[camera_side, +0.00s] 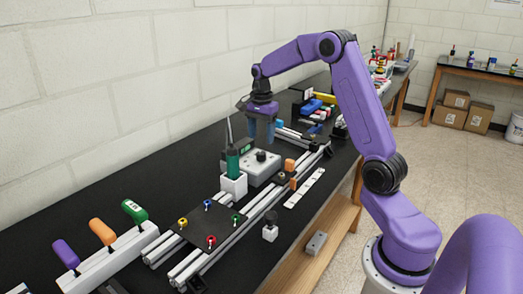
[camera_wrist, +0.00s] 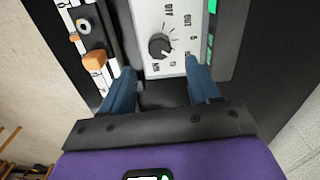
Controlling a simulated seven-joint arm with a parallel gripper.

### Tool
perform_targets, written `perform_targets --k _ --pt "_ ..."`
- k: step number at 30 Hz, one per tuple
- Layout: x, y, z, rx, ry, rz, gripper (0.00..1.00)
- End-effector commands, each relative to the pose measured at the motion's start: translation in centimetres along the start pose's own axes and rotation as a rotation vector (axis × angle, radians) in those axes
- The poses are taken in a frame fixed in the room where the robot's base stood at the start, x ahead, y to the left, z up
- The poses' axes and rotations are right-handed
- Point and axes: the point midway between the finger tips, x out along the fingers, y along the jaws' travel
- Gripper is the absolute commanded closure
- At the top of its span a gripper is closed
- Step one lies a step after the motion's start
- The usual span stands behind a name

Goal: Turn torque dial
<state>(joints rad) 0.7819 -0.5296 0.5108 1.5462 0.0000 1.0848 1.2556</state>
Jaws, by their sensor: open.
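The torque dial is a small black knob (camera_wrist: 160,46) on a light grey control box (camera_wrist: 151,13) with printed marks around it. In the side view the knob (camera_side: 261,155) sits on top of the box (camera_side: 262,170), behind the aluminium frame. My gripper (camera_side: 261,133) points down above and a little behind the box, with its two blue fingers apart. In the wrist view my gripper (camera_wrist: 158,82) is open and empty, and the knob lies ahead of the gap between the fingertips, not between them.
A green screwdriver (camera_side: 232,158) stands in a white holder (camera_side: 233,184) beside the box. Colored-handled tools (camera_side: 102,231) stand in a rack at front left. A wall closes the far side.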

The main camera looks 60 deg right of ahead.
Motion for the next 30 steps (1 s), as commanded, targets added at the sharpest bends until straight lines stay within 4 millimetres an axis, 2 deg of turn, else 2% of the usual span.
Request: perform_targets --k 3,9,15,23,24,29,30 --pt "2.3 0.1 0.0 0.0 -0.001 0.004 0.39" --pt "5.0 0.1 0.0 0.0 -0.001 0.004 0.39" --pt "6.2 0.0 0.0 0.0 0.0 0.001 0.39" --pt "6.3 0.0 0.0 0.0 0.0 -0.001 0.39" --pt "6.3 0.0 0.0 0.0 0.0 -0.001 0.42" --pt "6.3 0.0 0.0 0.0 0.0 0.0 0.94" --pt "6.3 0.0 0.0 0.0 0.0 0.0 0.95"
